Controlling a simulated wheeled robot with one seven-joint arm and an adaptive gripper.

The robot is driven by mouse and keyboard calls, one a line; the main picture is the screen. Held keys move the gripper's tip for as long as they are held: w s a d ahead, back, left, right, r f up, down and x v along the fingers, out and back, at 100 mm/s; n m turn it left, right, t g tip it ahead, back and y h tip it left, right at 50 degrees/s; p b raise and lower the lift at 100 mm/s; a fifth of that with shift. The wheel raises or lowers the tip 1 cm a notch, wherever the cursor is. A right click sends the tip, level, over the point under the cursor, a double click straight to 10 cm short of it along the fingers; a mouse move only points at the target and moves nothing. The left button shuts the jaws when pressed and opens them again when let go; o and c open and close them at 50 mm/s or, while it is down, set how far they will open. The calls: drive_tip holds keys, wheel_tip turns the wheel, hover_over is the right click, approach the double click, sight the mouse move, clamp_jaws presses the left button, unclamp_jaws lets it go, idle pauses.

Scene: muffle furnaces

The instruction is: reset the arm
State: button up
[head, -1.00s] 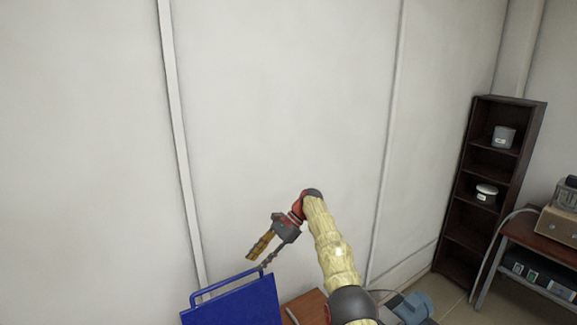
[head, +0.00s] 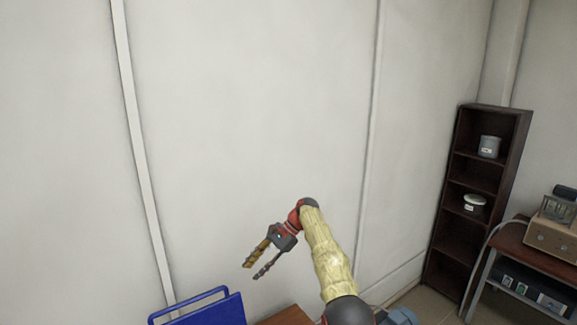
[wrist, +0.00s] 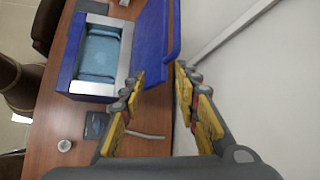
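My gripper (head: 257,270) is at the lower middle of the head view, raised in front of the pale wall. Its two yellow-brown fingers are spread apart with nothing between them. In the wrist view my gripper (wrist: 160,85) also shows open and empty, above the wooden table. The blue furnace (wrist: 67,80) has its blue door (wrist: 155,45) swung open, beside the fingers. In the head view only the top of the blue door (head: 210,310) shows, left of and below the fingertips. They look apart from it.
The wooden table (wrist: 50,120) carries a small round container (wrist: 64,145) and a dark flat item (wrist: 96,125). The wall (wrist: 260,90) is close on the right in the wrist view. A dark shelf (head: 455,240) and a side table (head: 520,255) stand at the right.

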drive_tip(key=s+d+f+n+h+b, duration=0.1)
drive_tip(key=d+f, duration=0.2)
drive_tip(key=f, duration=0.3)
drive_tip(key=s+d+f+n+h, duration=0.1)
drive_tip(key=d+f+n, duration=0.15)
drive_tip(key=f, duration=0.35)
drive_tip(key=s+d+r+n+t+h+b, duration=0.2)
drive_tip(key=s+d+b, duration=0.4)
drive_tip(key=s+d, duration=0.45)
drive_tip(key=s+d+r+n+t+h+b, duration=0.1)
drive_tip(key=s+d+n+h+b, duration=0.2)
drive_tip(key=s+d+b, duration=0.7)
drive_tip(key=s+d+f+t+b, duration=0.1)
drive_tip(key=s+b, duration=0.3)
drive_tip(key=s, duration=0.5)
drive_tip(key=s+d+f+t+b, duration=0.2)
drive_tip(key=s+f+b, duration=0.2)
drive_tip(key=s, duration=0.6)
drive_tip(key=s+d+f+t+h+b, duration=0.1)
drive_tip(key=s+f+t+b, duration=0.1)
drive_tip(key=s+b, duration=0.3)
drive_tip(key=shift+s+d+f+t+b, duration=0.25)
drive_tip(key=shift+s+f+t+b, duration=0.15)
drive_tip(key=shift+s, duration=2)
